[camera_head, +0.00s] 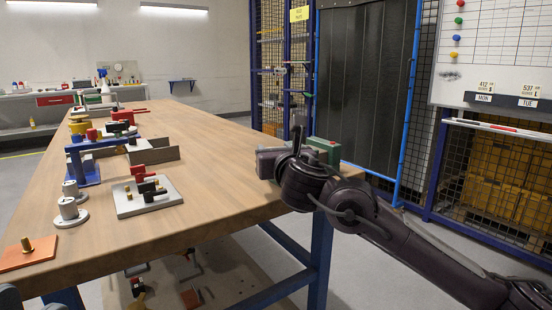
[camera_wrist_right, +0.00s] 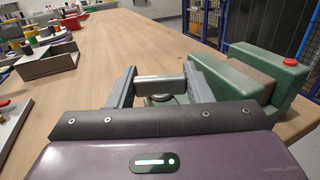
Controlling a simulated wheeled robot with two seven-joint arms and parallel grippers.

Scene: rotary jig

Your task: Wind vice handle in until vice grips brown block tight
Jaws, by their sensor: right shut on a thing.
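The green vice (camera_wrist_right: 222,78) stands at the table's right edge; in the head view its green body (camera_head: 326,149) shows behind my right gripper. The brown block (camera_wrist_right: 246,67) sits between the vice's green jaws; whether it is pressed tight on both sides I cannot tell. My right gripper (camera_wrist_right: 160,84) is at the near end of the vice, its two fingers either side of a grey bar that looks like the vice handle (camera_wrist_right: 158,87), and is shut on it. In the head view my gripper hides most of the handle.
On the wooden table (camera_head: 215,150) stand a grey plate with a red-handled clamp (camera_head: 150,194), metal cylinders (camera_head: 69,207), an orange plate (camera_head: 27,255) and a grey open box (camera_head: 153,151). The table middle is clear.

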